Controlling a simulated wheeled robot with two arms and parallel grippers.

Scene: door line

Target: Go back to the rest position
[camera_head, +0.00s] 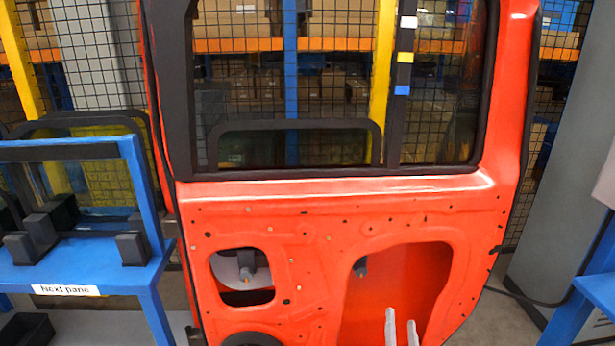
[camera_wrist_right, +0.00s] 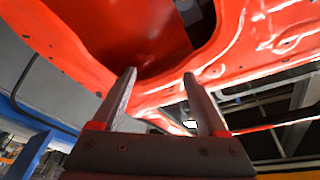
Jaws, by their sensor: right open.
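My right gripper (camera_head: 401,328) shows at the bottom of the head view, in front of the lower opening of a red door (camera_head: 330,210). Only its two pale fingertips are visible there. In the right wrist view the right gripper (camera_wrist_right: 160,100) has its two fingers spread apart with nothing between them. The red door (camera_wrist_right: 90,50) fills the upper part of that view, close beyond the fingers; I cannot tell whether they touch it. My left gripper is not in either view.
A blue stand (camera_head: 150,290) labelled "Next pane" (camera_head: 66,290) holds a framed pane at the left. Another blue frame (camera_head: 570,315) stands at the lower right, beside a grey panel (camera_head: 570,130). Mesh fencing and shelves with boxes are behind the door. A dark cable runs along the floor at right.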

